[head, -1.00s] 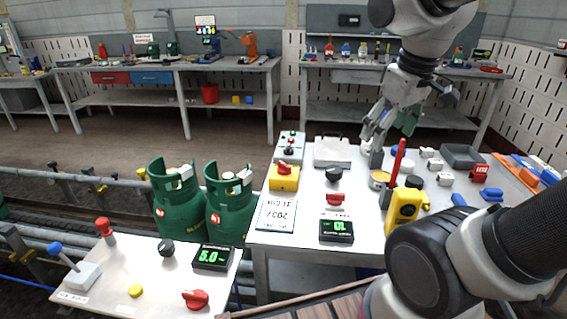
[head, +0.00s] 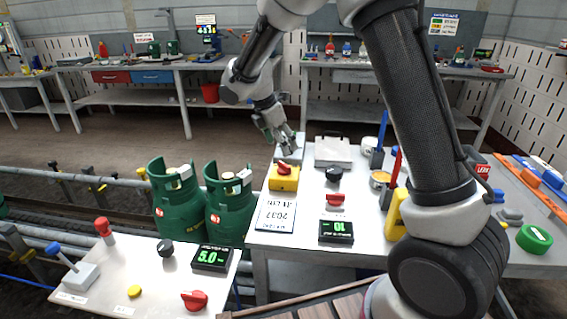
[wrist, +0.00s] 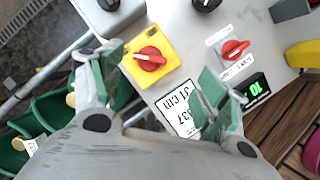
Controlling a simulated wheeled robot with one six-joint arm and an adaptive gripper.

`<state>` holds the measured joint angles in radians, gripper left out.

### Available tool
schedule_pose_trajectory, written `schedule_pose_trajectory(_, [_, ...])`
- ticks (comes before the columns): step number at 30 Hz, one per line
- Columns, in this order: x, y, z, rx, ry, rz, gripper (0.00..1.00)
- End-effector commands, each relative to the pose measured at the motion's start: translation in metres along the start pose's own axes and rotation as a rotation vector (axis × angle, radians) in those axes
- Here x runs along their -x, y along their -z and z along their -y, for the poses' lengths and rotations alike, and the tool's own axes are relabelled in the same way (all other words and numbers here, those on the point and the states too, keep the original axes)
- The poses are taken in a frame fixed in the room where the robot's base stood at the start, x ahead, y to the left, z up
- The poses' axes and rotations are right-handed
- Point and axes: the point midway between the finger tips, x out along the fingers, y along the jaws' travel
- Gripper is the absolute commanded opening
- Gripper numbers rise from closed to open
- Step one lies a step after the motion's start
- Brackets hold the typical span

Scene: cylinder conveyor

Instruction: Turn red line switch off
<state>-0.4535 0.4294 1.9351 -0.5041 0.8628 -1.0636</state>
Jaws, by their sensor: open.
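A yellow box with a red rotary knob (head: 284,169) stands at the back left of the right table. It also shows in the wrist view as a yellow box (wrist: 139,75) with a red knob (wrist: 150,58). A second red knob (head: 335,199) sits on a labelled white plate on the same table, also seen in the wrist view (wrist: 235,49). I cannot read which is the red line switch. My gripper (head: 288,142) is open and empty, above and behind the yellow box.
A black display (head: 336,231), a label card (head: 276,215) and a black knob (head: 333,174) are near on the table. Green gas cylinders (head: 229,202) stand to its left. The left table holds another red knob (head: 194,300) and a red push-button (head: 104,228).

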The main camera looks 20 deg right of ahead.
Motion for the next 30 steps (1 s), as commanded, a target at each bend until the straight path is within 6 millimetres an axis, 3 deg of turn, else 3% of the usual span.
schedule_pose_trajectory(4, [-0.014,0.016,-0.013,0.091,0.004,0.016,0.75])
schedule_pose_trajectory(8, [-0.026,0.018,-0.014,0.105,0.006,0.018,0.75])
schedule_pose_trajectory(18, [-0.080,0.016,-0.013,0.100,0.006,0.017,0.75])
schedule_pose_trajectory(23, [-0.091,0.016,-0.013,0.100,0.004,0.017,0.75])
schedule_pose_trajectory(30, [-0.092,0.016,-0.013,0.099,0.003,0.017,0.75])
